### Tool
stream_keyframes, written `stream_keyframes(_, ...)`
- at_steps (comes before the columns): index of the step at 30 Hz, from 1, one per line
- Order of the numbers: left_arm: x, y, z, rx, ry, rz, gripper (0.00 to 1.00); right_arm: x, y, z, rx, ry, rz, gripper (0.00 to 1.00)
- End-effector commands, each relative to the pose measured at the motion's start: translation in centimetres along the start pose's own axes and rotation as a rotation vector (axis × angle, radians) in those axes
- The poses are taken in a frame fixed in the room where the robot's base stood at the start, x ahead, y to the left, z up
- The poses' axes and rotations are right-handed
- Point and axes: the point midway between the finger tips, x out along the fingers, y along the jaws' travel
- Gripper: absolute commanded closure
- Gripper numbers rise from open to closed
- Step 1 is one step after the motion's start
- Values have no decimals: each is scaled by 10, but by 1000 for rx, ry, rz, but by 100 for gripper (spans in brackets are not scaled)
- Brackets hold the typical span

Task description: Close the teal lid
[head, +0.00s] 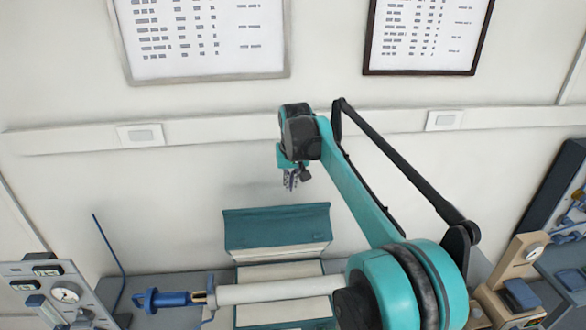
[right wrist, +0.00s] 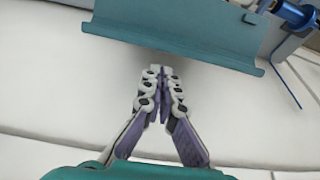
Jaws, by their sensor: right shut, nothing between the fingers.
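The teal lid (head: 277,228) stands raised at the back of a pale box-shaped furnace (head: 284,296) in the head view. Its teal face also fills the upper part of the right wrist view (right wrist: 180,28). My right gripper (head: 290,182) is above the lid, near the wall, with its fingers pointing down. In the right wrist view the fingertips (right wrist: 161,72) are together and empty, just short of the lid's edge. I cannot tell whether they touch it. My left gripper does not show clearly in either view.
A blue-ended white cylinder (head: 270,292) lies across the front of the furnace. A panel with a gauge (head: 66,294) stands at the left. Beige and blue equipment (head: 520,290) stands at the right. The wall (head: 200,190) is close behind the lid.

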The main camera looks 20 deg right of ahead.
Motion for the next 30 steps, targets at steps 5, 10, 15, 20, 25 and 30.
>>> stream_keyframes(5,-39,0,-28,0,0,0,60,-26,10,-43,27,-33,11,100)
stream_keyframes(10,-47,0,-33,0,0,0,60,-26,14,-55,37,-46,15,100)
stream_keyframes(15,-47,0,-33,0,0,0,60,-8,15,-55,38,-48,16,100)
stream_keyframes(20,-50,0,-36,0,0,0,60,23,15,-53,38,-47,16,100)
stream_keyframes(25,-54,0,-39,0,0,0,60,60,16,-52,38,-47,15,100)
stream_keyframes(30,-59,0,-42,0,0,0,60,76,15,-35,37,-47,15,100)
